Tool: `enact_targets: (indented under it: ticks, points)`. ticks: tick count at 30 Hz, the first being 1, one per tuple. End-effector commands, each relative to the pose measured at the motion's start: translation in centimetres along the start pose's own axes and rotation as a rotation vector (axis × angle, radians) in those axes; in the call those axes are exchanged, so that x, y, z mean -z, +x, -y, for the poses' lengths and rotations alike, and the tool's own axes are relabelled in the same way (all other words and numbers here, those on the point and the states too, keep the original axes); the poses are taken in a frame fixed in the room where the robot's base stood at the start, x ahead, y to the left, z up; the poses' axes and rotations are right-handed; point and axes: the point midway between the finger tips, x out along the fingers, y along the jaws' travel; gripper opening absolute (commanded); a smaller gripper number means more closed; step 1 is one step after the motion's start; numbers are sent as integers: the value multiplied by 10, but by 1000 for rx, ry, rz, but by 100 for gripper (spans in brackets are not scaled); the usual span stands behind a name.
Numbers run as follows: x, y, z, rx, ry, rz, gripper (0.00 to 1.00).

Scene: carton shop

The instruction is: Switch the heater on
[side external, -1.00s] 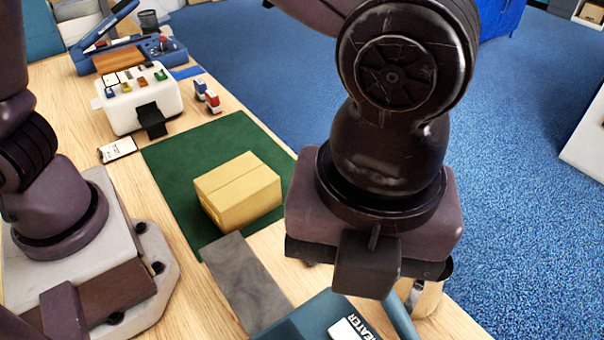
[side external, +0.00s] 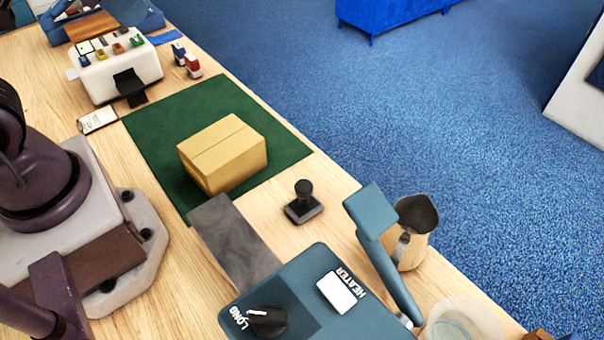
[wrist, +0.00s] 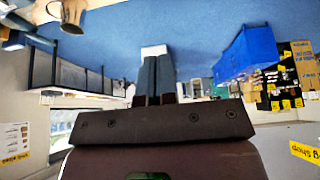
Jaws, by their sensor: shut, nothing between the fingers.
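The teal machine (side external: 300,262) stands at the bottom of the side view. Its white rocker switch (side external: 343,292) has the word HEATER printed beside it; I cannot tell which way it is tipped. A black knob (side external: 267,320) sits to its left, with the word LONG beside it. My gripper (wrist: 155,68) shows only in the wrist view, with its two fingers together and nothing held. It points out over the blue floor, and the machine is not in that view. The gripper is out of the side view, clear of the switch.
A teal lever arm (side external: 385,250) rises at the machine's right, close to the switch. Beside it are a tan jug (side external: 412,248) and a translucent bowl (side external: 462,322). A black stamp (side external: 303,203), a grey strip (side external: 232,240) and a carton (side external: 222,153) on a green mat (side external: 155,125) lie behind.

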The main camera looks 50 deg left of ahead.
Motion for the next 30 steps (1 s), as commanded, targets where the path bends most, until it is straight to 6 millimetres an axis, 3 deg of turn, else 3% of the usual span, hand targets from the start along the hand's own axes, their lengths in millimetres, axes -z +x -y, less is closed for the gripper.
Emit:
enact_targets:
  ticks: [5,8,14,18,22,25,30]
  points:
    - [1,17,-22,-29,101,87,0]
    - [11,30,-55,-61,237,161,0]
    - [22,57,-156,-197,682,276,0]
    - [11,68,-233,-340,1010,314,0]
    - [-1,69,-288,-475,1258,302,0]
    - [5,61,-309,-540,1387,243,0]
    - [7,60,-310,-558,1475,211,0]
